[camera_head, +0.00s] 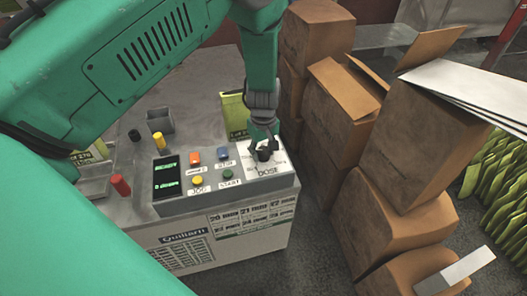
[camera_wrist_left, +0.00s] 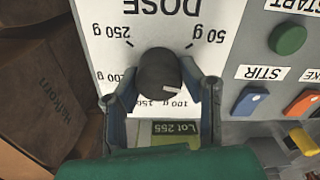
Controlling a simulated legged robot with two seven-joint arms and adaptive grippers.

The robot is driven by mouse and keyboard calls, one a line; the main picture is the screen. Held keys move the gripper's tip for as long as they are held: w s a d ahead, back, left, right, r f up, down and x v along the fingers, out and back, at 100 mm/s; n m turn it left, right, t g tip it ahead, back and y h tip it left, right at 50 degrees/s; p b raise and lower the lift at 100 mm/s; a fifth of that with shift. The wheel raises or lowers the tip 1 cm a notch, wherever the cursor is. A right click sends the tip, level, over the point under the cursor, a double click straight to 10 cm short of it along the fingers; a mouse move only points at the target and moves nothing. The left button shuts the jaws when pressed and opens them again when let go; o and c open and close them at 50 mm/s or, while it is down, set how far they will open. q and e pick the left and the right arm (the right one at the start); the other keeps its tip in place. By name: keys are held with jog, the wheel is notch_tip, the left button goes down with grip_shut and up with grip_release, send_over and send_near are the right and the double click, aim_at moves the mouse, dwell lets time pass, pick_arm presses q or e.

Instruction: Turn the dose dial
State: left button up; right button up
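The dose dial (camera_wrist_left: 158,72) is a round black knob on a white plate lettered DOSE, with gram marks around it; the plate appears upside down in the wrist view. A pale mark on the knob points to the lower right there. My left gripper (camera_head: 264,148) reaches down over the dial at the right end of the control panel. In the wrist view its two fingers (camera_wrist_left: 160,80) stand on either side of the knob and appear to touch it. The fingers partly cover the gram marks. My right gripper is not in view.
The panel has orange and blue switches, a yellow JOG button (camera_head: 197,181), a green START button (camera_head: 227,174) and a dark screen (camera_head: 167,177). Red, yellow and black knobs stand to the left. Stacked cardboard boxes (camera_head: 395,155) stand close to the machine's right side.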

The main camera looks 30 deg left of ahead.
pick_arm(q)
jog(key=shift+d+r, duration=0.1)
jog(key=shift+d, duration=0.45)
jog(key=shift+a, duration=0.1)
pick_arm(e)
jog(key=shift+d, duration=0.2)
pick_arm(q)
jog(key=shift+a, duration=0.25)
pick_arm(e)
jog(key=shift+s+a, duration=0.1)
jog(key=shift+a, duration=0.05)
